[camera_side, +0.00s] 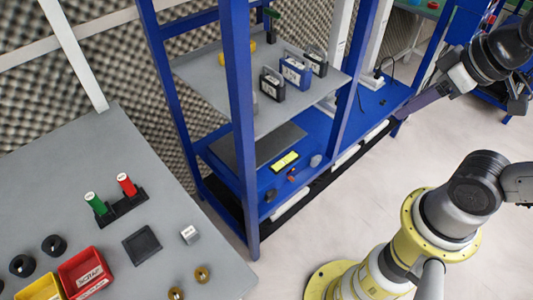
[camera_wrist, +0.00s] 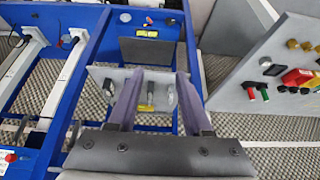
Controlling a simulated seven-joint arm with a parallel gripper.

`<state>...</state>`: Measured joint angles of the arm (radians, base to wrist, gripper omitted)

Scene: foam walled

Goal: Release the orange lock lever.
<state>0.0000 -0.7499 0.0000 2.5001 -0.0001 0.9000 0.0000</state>
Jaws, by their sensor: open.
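A small orange-red piece (camera_side: 291,178) sits on the lower blue shelf, beside a bright yellow-green display or label (camera_side: 285,161). It may be the lock lever, but it is too small to make out its shape or position. In the wrist view a small orange-red spot (camera_wrist: 149,20) shows at the far end, near a yellow strip (camera_wrist: 147,33). My gripper (camera_side: 401,114) is at the right end of the blue rack in the side view, well apart from that piece. Its two purple fingers (camera_wrist: 157,76) are spread and empty in the wrist view.
A grey upper shelf (camera_side: 215,85) carries several dark boxed devices (camera_side: 295,72) above the lower shelf. Blue rack posts (camera_side: 240,120) stand in front. A grey table (camera_side: 150,205) at left holds a red SCRAP bin (camera_side: 86,272) and green and red handles. The floor between is clear.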

